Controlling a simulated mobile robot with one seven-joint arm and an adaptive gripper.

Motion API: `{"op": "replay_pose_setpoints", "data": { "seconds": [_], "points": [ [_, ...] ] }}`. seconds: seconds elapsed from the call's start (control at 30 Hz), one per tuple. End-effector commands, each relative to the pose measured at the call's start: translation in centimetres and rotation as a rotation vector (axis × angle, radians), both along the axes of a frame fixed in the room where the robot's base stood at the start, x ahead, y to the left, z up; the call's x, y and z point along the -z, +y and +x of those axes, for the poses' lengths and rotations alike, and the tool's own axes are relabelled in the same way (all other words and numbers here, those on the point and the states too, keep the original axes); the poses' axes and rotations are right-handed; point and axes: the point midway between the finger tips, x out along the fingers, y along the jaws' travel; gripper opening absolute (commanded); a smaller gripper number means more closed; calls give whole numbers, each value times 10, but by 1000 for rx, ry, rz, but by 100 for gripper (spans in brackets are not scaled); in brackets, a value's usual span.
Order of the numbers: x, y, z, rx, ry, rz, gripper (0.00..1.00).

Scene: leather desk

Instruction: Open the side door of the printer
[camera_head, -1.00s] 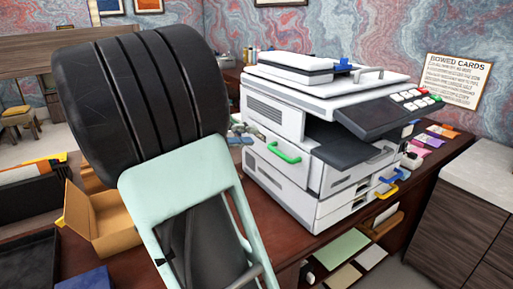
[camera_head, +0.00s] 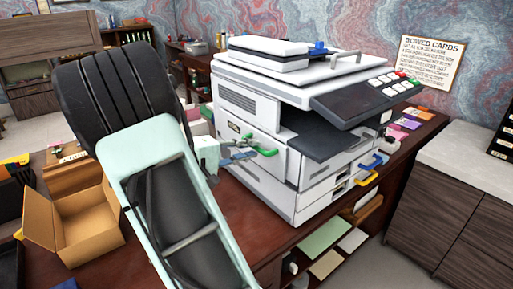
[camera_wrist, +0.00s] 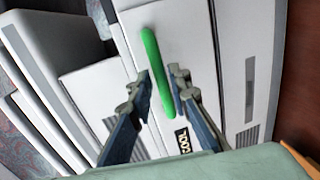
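The white printer (camera_head: 270,85) stands on the brown desk. Its side door (camera_wrist: 205,45) is a white panel that looks shut, with a green bar handle (camera_wrist: 152,60). The handle also shows in the head view (camera_head: 267,152). My gripper (camera_wrist: 161,78) is open, with one finger on each side of the handle's lower part in the wrist view. Whether the fingers touch the handle cannot be told. In the head view my gripper (camera_head: 246,150) is at the printer's left side, and its fingers partly cover the door.
An open cardboard box (camera_head: 75,225) stands on the desk at left. Blue (camera_head: 370,161) and yellow (camera_head: 367,179) handles stick out at the printer's front right. Papers lie on a shelf below the desk edge. A grey cabinet (camera_head: 450,185) stands at right.

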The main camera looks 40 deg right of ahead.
Motion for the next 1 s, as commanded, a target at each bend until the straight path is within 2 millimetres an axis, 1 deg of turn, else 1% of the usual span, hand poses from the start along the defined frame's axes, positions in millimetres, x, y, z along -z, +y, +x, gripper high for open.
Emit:
{"op": "replay_pose_setpoints", "data": {
  "seconds": [0.03,0.1,0.3,0.57,0.7,0.73,1.0],
  "points": [
    [2,-8,-2,3,1,0,18],
    [4,-17,-2,2,1,-1,18],
    [6,-29,-3,0,0,0,18],
    [6,-29,-3,-1,0,0,18],
    [6,-29,-3,-1,0,0,2],
    [6,-29,-3,-1,0,0,0],
    [6,-29,-3,-1,0,0,0]
  ]
}}
